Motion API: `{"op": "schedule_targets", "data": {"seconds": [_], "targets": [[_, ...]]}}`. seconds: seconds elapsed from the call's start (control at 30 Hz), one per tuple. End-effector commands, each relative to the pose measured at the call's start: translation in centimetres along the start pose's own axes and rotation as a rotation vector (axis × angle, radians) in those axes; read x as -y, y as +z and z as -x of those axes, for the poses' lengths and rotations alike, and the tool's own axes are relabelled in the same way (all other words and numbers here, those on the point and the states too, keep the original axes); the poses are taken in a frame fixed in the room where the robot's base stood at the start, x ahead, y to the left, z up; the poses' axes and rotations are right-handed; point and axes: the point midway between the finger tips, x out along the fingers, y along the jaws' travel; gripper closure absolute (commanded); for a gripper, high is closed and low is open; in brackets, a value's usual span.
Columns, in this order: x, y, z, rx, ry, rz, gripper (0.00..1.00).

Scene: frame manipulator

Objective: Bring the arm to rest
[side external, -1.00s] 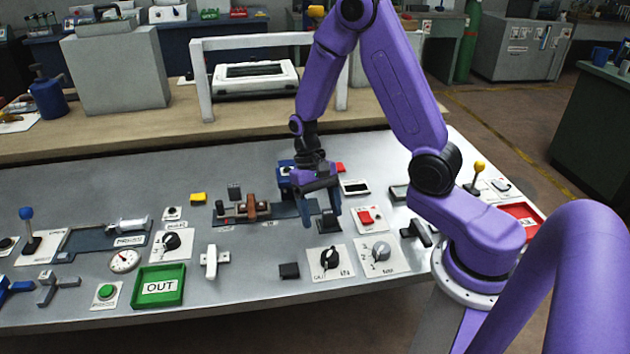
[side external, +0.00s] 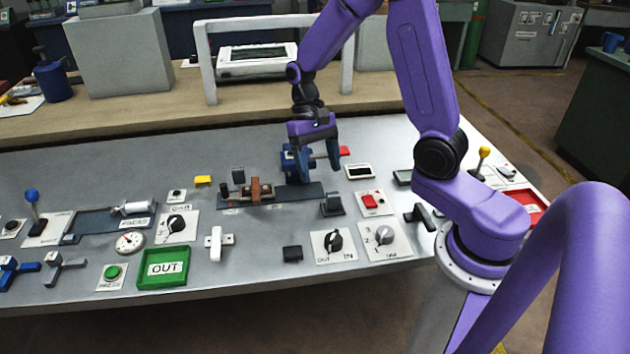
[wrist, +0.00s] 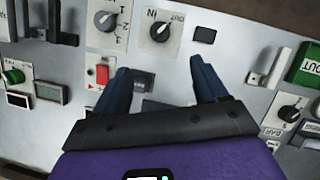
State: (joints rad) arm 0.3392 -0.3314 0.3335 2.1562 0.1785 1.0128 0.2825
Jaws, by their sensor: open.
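My gripper (side external: 314,158) is purple with dark blue fingers.
The grey panel (side external: 110,185) carries rotary knobs (side external: 334,243), a red switch (side external: 369,200), a green OUT tray (side external: 163,268), a red tray (side external: 524,203) and a yellow-topped lever (side external: 481,160). A white frame (side external: 209,60) stands on the bench behind. Bare panel lies at the back left.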

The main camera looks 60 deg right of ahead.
Motion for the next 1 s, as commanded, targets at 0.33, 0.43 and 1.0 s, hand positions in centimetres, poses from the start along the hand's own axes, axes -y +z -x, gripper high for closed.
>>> {"op": "schedule_targets", "data": {"seconds": [0.33,0.43,1.0], "targets": [[1.9,5.1,0.5,-0.097,0.094,0.361,0.28],[2.1,6.8,0.5,-0.125,0.121,0.475,0.28],[0.8,17.1,-0.7,-0.267,0.233,1.139,0.28]]}}
